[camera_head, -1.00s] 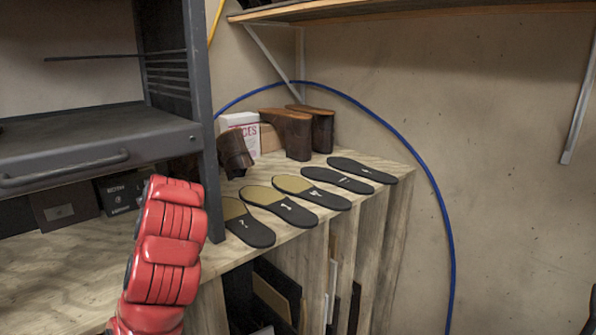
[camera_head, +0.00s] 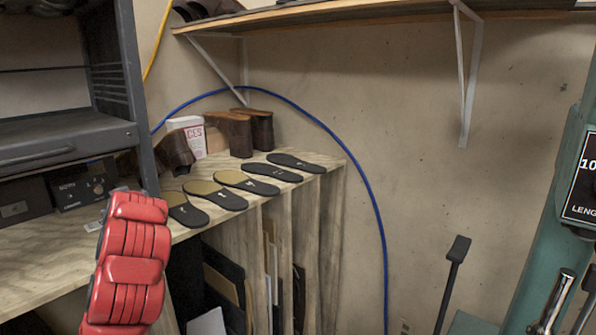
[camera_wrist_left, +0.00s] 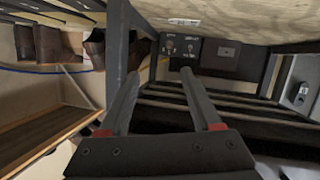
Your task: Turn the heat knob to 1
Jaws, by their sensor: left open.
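A small black box with white markings and small dials (camera_head: 85,185) sits on the wooden bench under the grey rack at the left of the head view. Its lettering is too small to read, so I cannot tell whether one of its dials is the heat knob or how it is set. It also shows in the left wrist view (camera_wrist_left: 181,46), beyond the fingertips. My left gripper (camera_wrist_left: 161,73) is open and empty, apart from the box. In the head view only my red left arm shows, in front of the bench. My right gripper is out of view.
A grey rack (camera_head: 130,90) stands beside the box. Several black insoles (camera_head: 230,198), brown boots (camera_head: 230,130) and a white box (camera_head: 188,135) are on the bench (camera_head: 40,265). A teal machine (camera_head: 545,235) marked "10" and "LENG" stands at the right.

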